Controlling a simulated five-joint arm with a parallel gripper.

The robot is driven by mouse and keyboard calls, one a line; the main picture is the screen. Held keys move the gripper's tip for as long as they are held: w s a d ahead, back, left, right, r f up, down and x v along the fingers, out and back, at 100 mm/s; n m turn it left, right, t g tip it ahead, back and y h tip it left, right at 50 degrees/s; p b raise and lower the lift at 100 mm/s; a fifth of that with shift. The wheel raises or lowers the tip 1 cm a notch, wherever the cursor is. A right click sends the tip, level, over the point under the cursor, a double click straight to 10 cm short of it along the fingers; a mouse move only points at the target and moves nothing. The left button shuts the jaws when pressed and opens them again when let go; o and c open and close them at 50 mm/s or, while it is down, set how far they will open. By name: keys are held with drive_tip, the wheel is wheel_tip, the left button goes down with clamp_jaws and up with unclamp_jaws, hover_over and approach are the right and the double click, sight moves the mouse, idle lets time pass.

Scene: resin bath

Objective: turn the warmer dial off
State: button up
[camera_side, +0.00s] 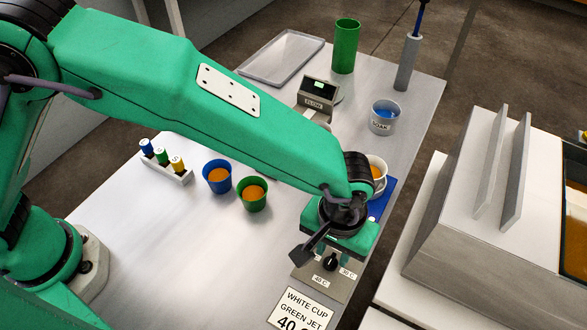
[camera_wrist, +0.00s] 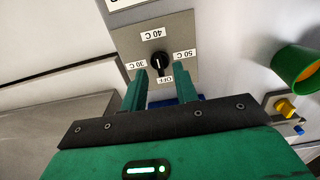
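The warmer dial (camera_wrist: 157,63) is a black knob with a white mark on a grey panel (camera_wrist: 188,33). Labels 30 C, 40 C, 50 C and OFF surround it. In the wrist view the mark lies roughly along the 40 C–OFF line; I cannot tell for certain which end points. My gripper (camera_wrist: 161,71) is open, its green fingers apart and empty, with the dial just beyond and between the tips. In the side view the dial (camera_side: 330,262) shows just below my gripper (camera_side: 333,254), which partly hides the panel. I see no clear contact.
A white cup (camera_side: 379,178) stands on the blue pad (camera_side: 384,203) behind my gripper. Blue (camera_side: 217,177) and green (camera_side: 252,194) cups of orange liquid stand to the left. A sign (camera_side: 300,309) lies in front of the panel. Left foreground table is clear.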

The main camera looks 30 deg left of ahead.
sight(331, 262)
drive_tip(key=shift+f, duration=1.15)
clamp_jaws()
